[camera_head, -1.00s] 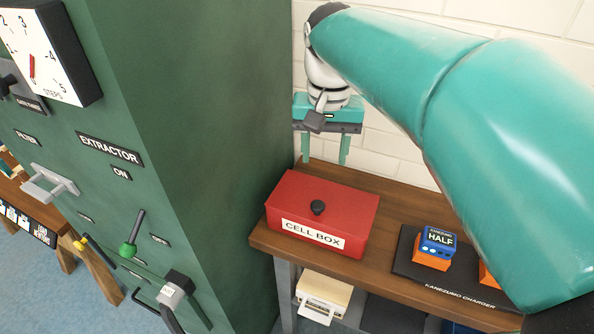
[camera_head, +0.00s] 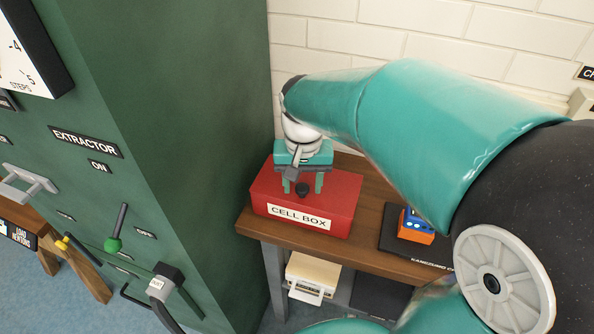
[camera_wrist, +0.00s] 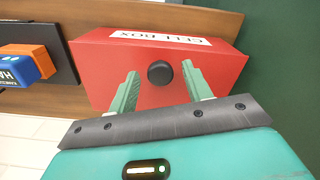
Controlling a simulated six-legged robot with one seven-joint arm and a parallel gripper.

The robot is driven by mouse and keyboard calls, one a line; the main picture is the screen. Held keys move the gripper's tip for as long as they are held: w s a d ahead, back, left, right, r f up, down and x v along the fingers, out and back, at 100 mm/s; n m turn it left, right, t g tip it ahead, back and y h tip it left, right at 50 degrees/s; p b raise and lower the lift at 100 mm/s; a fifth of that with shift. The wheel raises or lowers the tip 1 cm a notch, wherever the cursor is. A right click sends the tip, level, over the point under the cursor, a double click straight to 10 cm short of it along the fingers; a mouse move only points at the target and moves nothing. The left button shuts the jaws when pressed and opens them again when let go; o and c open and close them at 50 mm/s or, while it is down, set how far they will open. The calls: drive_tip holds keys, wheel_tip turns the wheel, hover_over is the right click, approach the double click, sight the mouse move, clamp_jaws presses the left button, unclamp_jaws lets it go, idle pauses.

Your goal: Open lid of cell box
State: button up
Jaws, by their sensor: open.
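The red cell box (camera_head: 335,205) sits on the wooden bench, its white label facing front. Its lid is shut, with a round black knob (camera_head: 302,189) on top. My gripper (camera_head: 303,186) is open above the box, its two green fingers pointing down at the lid. In the wrist view the box (camera_wrist: 210,70) fills the upper middle. There the knob (camera_wrist: 159,73) lies between and slightly beyond the open fingertips of my gripper (camera_wrist: 160,76), apart from both. Whether the fingertips are level with the knob I cannot tell.
The tall green extractor cabinet (camera_head: 170,120) stands close to the left of the box. A black charger (camera_head: 390,240) with an orange-and-blue cell (camera_head: 416,226) lies to the right on the bench (camera_head: 355,255). A white brick wall (camera_head: 340,35) is behind.

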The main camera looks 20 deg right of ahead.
drive_tip(key=shift+f, duration=0.15)
clamp_jaws()
